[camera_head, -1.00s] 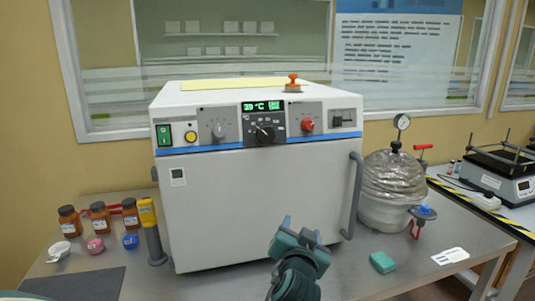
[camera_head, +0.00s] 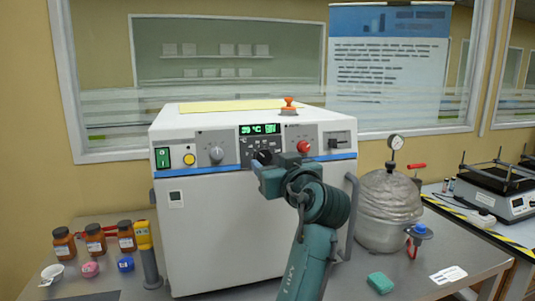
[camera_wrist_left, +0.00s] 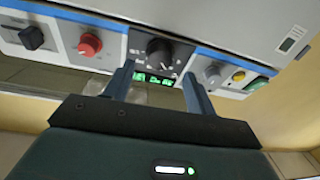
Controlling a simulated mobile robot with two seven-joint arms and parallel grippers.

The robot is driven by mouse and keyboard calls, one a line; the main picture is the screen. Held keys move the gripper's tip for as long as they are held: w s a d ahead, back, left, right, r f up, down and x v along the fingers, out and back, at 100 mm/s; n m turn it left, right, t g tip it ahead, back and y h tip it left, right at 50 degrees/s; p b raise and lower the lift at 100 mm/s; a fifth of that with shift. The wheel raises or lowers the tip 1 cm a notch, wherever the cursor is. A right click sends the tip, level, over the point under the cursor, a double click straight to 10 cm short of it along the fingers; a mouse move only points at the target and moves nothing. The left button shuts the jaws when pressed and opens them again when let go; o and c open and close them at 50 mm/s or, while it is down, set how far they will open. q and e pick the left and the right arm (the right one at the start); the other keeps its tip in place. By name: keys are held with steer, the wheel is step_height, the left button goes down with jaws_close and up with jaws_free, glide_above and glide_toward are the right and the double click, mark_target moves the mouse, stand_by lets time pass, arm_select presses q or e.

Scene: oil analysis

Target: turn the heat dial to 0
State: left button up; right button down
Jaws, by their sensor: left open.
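The white oven (camera_head: 215,225) stands on the bench, with a control panel along its top front. A round black dial with a printed scale, which looks like the heat dial (camera_wrist_left: 159,51), sits below the green lit display (camera_head: 260,129), which appears to read 39 °C. My left gripper (camera_head: 272,168) is raised in front of this dial and partly covers it in the head view. In the left wrist view its two fingers (camera_wrist_left: 158,76) are apart, one to each side of the dial's lower area, empty. Contact with the dial cannot be told. My right gripper is out of view.
A grey knob (camera_head: 216,154) is left of the dial, and a red knob (camera_head: 303,147) is right of it. The oven handle (camera_head: 351,215) juts out at right. A vacuum vessel (camera_head: 387,205) and brown bottles (camera_head: 95,239) stand at the sides.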

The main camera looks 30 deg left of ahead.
mark_target(265, 157)
arm_select(q)
steer(key=shift+p+x, duration=0.35)
steer(key=shift+x, duration=1.85)
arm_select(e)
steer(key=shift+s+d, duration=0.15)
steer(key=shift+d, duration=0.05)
arm_select(q)
steer(key=shift+c, duration=0.3)
steer(key=c, duration=0.9)
steer(key=shift+f+n+b, duration=0.15)
steer(key=shift+n+b, duration=0.25)
steer(key=shift+b, duration=0.2)
steer(key=n+b, duration=0.2)
steer(key=shift+f+g+b, duration=0.1)
steer(key=shift+g+b, duration=0.25)
steer(key=shift+g, duration=0.05)
steer(key=shift+n+b, duration=0.95)
steer(key=shift+n, duration=0.15)
steer(key=shift+r+n+g+y+b, duration=0.3)
steer(key=shift+n+g+b, duration=0.25)
steer(key=shift+n, duration=0.35)
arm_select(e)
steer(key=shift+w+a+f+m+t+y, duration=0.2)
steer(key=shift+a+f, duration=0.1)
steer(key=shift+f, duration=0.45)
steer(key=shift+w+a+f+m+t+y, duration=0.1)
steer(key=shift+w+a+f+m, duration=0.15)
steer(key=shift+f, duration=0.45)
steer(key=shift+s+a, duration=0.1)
